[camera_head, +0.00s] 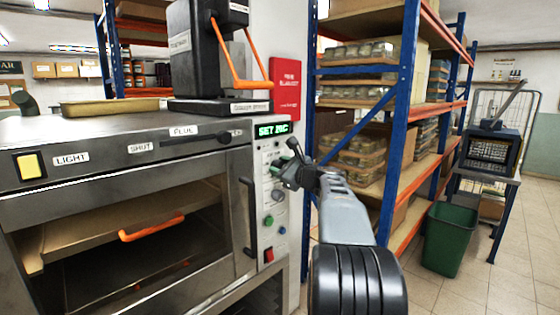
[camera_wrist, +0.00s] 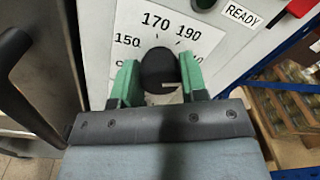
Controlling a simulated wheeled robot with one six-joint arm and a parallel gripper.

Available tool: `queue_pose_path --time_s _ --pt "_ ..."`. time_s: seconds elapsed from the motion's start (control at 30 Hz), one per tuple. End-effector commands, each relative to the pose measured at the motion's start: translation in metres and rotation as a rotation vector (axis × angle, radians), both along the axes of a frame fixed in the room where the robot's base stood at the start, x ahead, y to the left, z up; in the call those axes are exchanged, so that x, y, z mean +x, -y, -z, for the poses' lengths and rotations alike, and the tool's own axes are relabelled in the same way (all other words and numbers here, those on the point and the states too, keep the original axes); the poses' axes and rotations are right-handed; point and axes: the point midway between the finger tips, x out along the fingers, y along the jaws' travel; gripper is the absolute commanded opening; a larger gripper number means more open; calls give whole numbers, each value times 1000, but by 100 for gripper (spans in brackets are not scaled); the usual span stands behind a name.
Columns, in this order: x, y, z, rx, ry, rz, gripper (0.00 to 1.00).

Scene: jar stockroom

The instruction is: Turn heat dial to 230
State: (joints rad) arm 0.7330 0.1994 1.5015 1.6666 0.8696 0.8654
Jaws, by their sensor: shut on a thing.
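The heat dial is a round black knob (camera_wrist: 159,67) on a white scale plate, seen in the wrist view. My gripper's green fingers (camera_wrist: 160,82) are shut on the knob, one on each side. In the head view my gripper (camera_head: 288,172) is against the oven's control panel and covers the dial. The green display (camera_head: 272,129) above reads "SET 2" and then characters too small to read surely.
The oven (camera_head: 110,185) has an open front with an orange-handled tray (camera_head: 152,228). A blue-posted shelf (camera_head: 400,115) with jars stands close on the right. A green bin (camera_head: 447,240) stands beyond.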

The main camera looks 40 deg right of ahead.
Motion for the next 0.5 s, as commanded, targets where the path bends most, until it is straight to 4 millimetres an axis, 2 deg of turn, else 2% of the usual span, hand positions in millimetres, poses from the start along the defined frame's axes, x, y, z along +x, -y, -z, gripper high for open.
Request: queue_pose_path --time_s 0.03,0.5 --pt "0 0 -5 43 -9 0 16" --pt "0 0 -6 483 -88 0 16"
